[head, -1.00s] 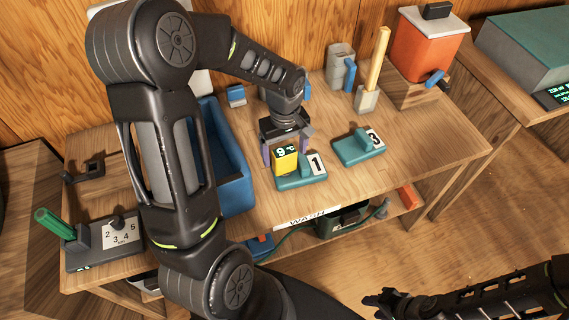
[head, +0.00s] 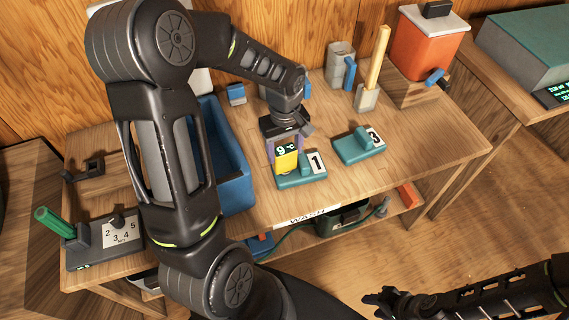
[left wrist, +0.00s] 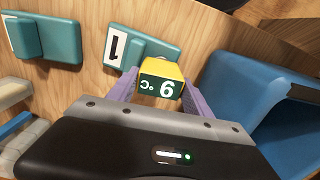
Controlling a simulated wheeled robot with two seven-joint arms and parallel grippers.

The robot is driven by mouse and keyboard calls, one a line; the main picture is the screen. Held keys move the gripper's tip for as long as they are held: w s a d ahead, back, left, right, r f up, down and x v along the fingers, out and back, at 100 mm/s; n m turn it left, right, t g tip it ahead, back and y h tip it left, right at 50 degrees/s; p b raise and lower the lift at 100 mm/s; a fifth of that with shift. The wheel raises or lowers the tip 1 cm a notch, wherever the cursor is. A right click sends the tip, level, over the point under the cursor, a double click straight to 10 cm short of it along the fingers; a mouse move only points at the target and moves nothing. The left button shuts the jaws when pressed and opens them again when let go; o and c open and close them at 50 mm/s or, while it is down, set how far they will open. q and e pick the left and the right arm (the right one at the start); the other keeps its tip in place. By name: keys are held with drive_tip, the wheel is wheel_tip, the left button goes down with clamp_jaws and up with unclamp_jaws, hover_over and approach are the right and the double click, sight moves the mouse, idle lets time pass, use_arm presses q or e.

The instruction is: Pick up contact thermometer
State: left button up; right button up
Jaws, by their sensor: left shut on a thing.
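The contact thermometer (head: 287,160) is a small yellow block with a dark display reading 9 °C. It stands upright at the left end of the teal holder marked 1 (head: 303,179). My left gripper (head: 284,152) comes down on it from above, its purple fingers shut on its two sides. In the left wrist view the thermometer (left wrist: 161,86) sits between the fingers, with the teal holder just beyond it. Whether its bottom touches the holder or the table is hidden. My right gripper (head: 385,302) is at the bottom right, dark and away from the table; its jaws are unclear.
A second teal holder marked 3 (head: 359,147) stands to the right. A blue bin (head: 232,165) is to the left, partly behind my left arm. A grey holder with a wooden stick (head: 368,97) and an orange container (head: 430,45) stand at the back right. The table's right front is clear.

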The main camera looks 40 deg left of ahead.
use_arm(q)
drive_tip(key=c, duration=1)
wheel_tip(320, 180, up, 10)
drive_tip(key=shift+f+b, duration=0.1)
drive_tip(key=shift+b, duration=0.6)
use_arm(e)
drive_tip(key=shift+f, duration=0.6)
use_arm(q)
drive_tip(key=shift+a+r, duration=0.1)
drive_tip(key=shift+r, duration=0.1)
use_arm(e)
drive_tip(key=shift+r, duration=0.15)
